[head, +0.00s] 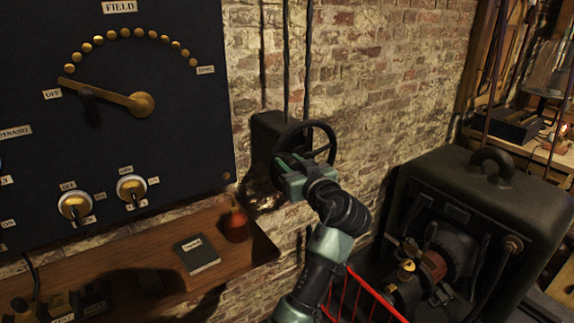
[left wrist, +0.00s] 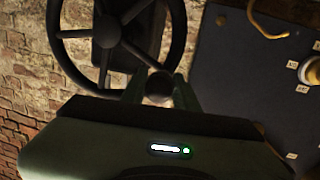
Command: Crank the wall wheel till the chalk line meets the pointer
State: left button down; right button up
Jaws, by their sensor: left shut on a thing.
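The dark wall wheel (head: 333,143) is mounted on a black housing (head: 264,135) on the brick wall, at the middle of the head view. It also shows in the left wrist view (left wrist: 107,31), with its spokes and hub. My left gripper (head: 291,168) is at the lower left of the wheel. In the left wrist view its fingers (left wrist: 160,92) are shut on the wheel's crank knob (left wrist: 158,86), near the rim. I cannot make out a chalk line or a pointer on the wheel or housing. My right gripper is not in view.
A black switch panel (head: 190,130) with a brass lever (head: 110,94) hangs left of the wheel. A large black machine (head: 445,180) stands right of my arm.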

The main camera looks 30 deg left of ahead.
aim_at(286, 145)
pick_arm(q)
jog(key=shift+w+d+r+m+p, duration=0.15)
jog(key=shift+w+r+m+p, duration=0.2)
jog(key=shift+r+m+p, duration=0.25)
jog(key=shift+w+d+r+m+p, duration=0.15)
jog(key=shift+w+r+m+p, duration=0.25)
jog(key=shift+r+m, duration=0.4)
jog(key=c, duration=1.1)
grip_release()
jog(key=shift+f, duration=0.2)
